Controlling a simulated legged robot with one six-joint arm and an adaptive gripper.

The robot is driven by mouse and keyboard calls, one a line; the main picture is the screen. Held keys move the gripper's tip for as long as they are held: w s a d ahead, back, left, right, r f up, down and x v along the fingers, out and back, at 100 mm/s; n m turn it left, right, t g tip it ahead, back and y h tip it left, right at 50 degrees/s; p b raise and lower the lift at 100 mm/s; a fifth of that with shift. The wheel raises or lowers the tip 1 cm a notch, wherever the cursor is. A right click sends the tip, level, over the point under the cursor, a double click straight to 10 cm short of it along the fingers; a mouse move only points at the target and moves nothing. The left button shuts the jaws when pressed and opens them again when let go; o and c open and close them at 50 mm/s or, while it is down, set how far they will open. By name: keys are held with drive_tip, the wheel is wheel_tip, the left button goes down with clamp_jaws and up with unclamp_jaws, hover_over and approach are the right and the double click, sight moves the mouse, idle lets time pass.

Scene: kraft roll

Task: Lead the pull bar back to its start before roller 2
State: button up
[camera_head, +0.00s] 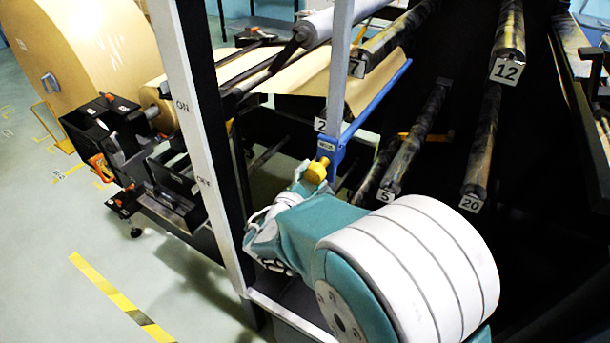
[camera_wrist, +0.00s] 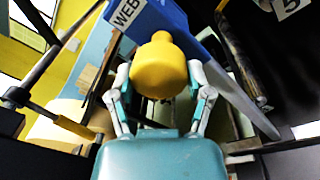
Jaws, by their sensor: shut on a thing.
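The blue pull bar (camera_head: 372,104) slants in the middle of the head view, with brown kraft web (camera_head: 309,78) along its upper part. A yellow knob (camera_head: 317,170) sits at its near, lower end. My gripper (camera_head: 308,180) is shut on this knob. In the wrist view the yellow knob (camera_wrist: 160,65) is between my two fingers (camera_wrist: 160,78), with the blue bar (camera_wrist: 190,20) marked WEB behind it. A tag reading 2 (camera_head: 320,125) shows just above the bar's near end; roller 2 itself is mostly hidden by the upright.
Rollers tagged 7 (camera_head: 391,37), 12 (camera_head: 509,30), 5 (camera_head: 413,143) and 20 (camera_head: 482,145) stand around the bar. A pale upright (camera_head: 200,140) marked ON and OFF is left of my arm. The large kraft roll (camera_head: 85,45) is at the far left.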

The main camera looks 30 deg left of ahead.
sight(309, 168)
drive_tip(key=shift+s+a+r, duration=0.1)
drive_tip(key=shift+a+r, duration=0.1)
drive_tip(key=shift+r, duration=0.85)
drive_tip(key=shift+s+a+r, duration=0.1)
drive_tip(key=shift+a+r, duration=0.05)
drive_tip(key=shift+r, duration=0.85)
drive_tip(key=shift+a+r, duration=0.1)
drive_tip(key=shift+r, duration=0.7)
drive_tip(key=a+r, duration=0.2)
drive_tip(key=a, duration=0.2)
drive_tip(key=shift+w+a+r, duration=0.15)
drive_tip(key=shift+r, duration=0.25)
drive_tip(key=shift+a, duration=0.15)
drive_tip(key=a+f, duration=0.4)
drive_tip(key=a, duration=0.4)
drive_tip(key=shift+w+a+f, duration=0.2)
drive_tip(key=shift+a+f, duration=0.05)
drive_tip(key=shift+f, duration=0.1)
